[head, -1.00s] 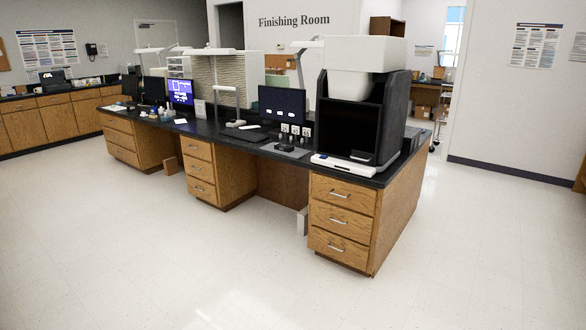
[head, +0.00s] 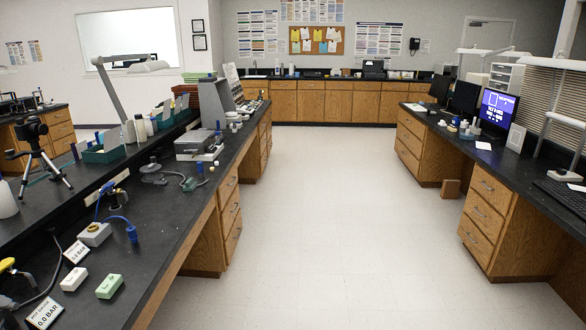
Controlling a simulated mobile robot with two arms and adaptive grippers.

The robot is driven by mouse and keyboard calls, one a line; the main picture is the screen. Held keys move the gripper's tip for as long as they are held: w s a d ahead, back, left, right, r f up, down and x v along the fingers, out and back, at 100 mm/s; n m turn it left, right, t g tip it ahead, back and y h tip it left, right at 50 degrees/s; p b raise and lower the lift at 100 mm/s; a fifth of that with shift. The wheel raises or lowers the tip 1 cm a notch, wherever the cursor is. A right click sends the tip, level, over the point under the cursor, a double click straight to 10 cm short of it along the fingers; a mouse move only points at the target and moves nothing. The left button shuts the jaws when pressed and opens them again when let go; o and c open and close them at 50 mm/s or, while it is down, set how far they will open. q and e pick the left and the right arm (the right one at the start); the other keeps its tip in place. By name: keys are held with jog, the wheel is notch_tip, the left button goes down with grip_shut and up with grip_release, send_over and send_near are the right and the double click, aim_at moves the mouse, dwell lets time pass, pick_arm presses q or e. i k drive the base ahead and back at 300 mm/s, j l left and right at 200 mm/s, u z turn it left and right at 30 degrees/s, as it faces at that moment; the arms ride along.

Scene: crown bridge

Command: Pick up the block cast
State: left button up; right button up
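I cannot pick out the block cast for sure in the head view. Two small blocks lie on the near end of the left bench, a white block (head: 74,279) and a pale green block (head: 110,286). They are too small to tell whether either is a cast. Neither of my grippers is in view.
The left black-topped bench (head: 165,240) holds a tripod (head: 38,150), a grey box device (head: 194,145), a blue hose (head: 120,219) and bottles. The right bench (head: 500,165) carries monitors and a keyboard (head: 562,196). Clear floor (head: 310,210) runs between them to the back cabinets (head: 330,100).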

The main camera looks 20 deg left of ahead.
aim_at(74, 278)
jog(key=i+j+u, duration=0.1)
jog(key=i+u, duration=0.25)
jog(key=i, duration=0.3)
jog(key=i+u, duration=0.4)
jog(key=i, duration=0.2)
jog(key=i+l+u, duration=0.35)
jog(key=i, duration=0.25)
